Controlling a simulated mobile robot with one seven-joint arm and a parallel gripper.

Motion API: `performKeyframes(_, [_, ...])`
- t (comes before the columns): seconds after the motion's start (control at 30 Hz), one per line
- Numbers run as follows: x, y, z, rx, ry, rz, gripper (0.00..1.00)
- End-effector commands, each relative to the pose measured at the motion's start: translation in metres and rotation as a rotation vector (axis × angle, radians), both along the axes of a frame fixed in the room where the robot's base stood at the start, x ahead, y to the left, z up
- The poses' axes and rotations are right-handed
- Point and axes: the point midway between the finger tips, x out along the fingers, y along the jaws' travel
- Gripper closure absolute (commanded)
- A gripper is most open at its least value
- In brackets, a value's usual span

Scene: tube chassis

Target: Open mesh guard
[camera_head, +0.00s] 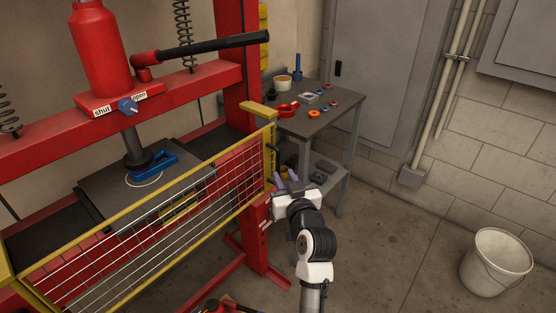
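The mesh guard (150,238) has a yellow frame and thin wire mesh. It spans the front of the red press (165,92), and its right end is beside the right red post. A dark, thin bar that looks like a handle (273,150) is at the guard's right edge.
A blue part (153,164) lies on the press bed behind the guard. A grey side table (330,115) with a red clamp, rings and a cup stands behind my gripper. A white bucket (497,262) stands at the right. The floor between is clear.

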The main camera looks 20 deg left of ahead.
Motion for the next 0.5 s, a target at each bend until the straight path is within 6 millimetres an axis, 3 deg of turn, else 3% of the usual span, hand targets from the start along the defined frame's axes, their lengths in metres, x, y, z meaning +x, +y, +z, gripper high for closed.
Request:
performKeyframes(0.2, [0.034, 0.026, 0.003, -0.001, -0.002, 0.001, 0.75])
performKeyframes(0.5, [0.052, 0.039, 0.001, 0.000, -0.001, 0.000, 0.75])
